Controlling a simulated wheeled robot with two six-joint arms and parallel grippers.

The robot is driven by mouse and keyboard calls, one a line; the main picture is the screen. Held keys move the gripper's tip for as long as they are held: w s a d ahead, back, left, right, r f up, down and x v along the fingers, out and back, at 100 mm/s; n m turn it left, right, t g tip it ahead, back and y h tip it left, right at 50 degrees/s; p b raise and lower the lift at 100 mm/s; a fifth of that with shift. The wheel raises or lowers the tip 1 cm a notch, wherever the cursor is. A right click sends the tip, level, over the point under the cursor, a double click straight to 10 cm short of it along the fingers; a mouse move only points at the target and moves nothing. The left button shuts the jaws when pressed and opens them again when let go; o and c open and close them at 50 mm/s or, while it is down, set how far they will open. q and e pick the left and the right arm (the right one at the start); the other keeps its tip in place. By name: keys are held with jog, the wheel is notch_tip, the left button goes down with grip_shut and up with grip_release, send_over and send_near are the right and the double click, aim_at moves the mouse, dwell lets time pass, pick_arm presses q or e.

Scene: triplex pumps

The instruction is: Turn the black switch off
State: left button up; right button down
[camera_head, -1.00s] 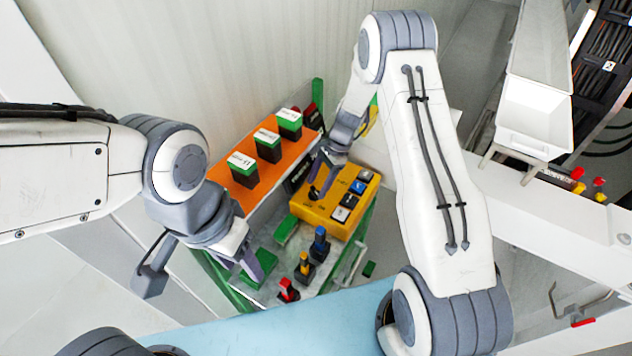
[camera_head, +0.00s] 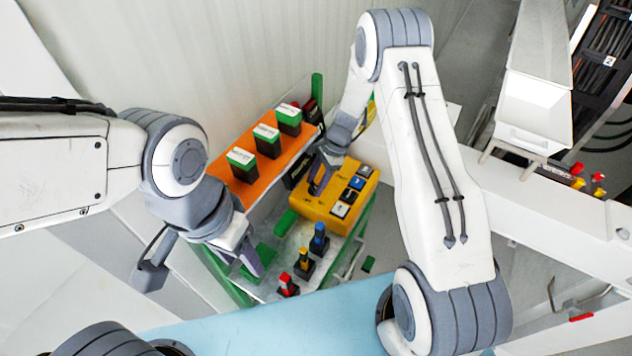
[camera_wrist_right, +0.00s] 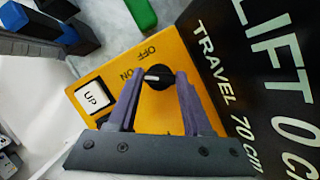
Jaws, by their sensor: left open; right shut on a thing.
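The black switch (camera_wrist_right: 159,83) is a round knob with a white pointer on the yellow control box (camera_wrist_right: 100,75), in the right wrist view. Its pointer faces left, nearer the ON label than the OFF label. My right gripper (camera_wrist_right: 160,78) has its purple fingers on either side of the knob and is shut on it. In the head view, my right gripper (camera_head: 321,178) reaches down to the far left part of the yellow box (camera_head: 330,216), and its fingers and wrist hide the knob. My left gripper (camera_head: 247,258) is open and empty, left of the box.
A white UP button (camera_wrist_right: 93,98) sits beside the knob. Several buttons line the box's right side. A black sign (camera_wrist_right: 255,70) stands close to my right gripper. An orange shelf (camera_head: 255,185) holds black-and-green blocks. Red, yellow and blue switches (camera_head: 305,262) stand in front.

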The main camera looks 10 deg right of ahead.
jog(key=m+t+b, duration=0.1)
jog(key=m, duration=0.2)
jog(key=shift+s+f+b, duration=0.1)
jog(key=shift+b, duration=0.3)
jog(key=m+t+b, duration=0.1)
jog(key=m+b, duration=0.1)
jog(key=m, duration=0.1)
jog(key=shift+m+t, duration=0.3)
jog(key=m+t+b, duration=0.1)
jog(key=m+b, duration=0.1)
jog(key=m, duration=0.1)
jog(key=shift+s+h+b, duration=0.1)
jog(key=shift+h+b, duration=0.25)
jog(key=shift+h, duration=0.05)
jog(key=shift+m+b, duration=0.45)
jog(key=shift+m, duration=0.35)
jog(key=shift+t, duration=0.3)
jog(key=c, duration=0.6)
grip_release()
jog(key=shift+r, duration=0.2)
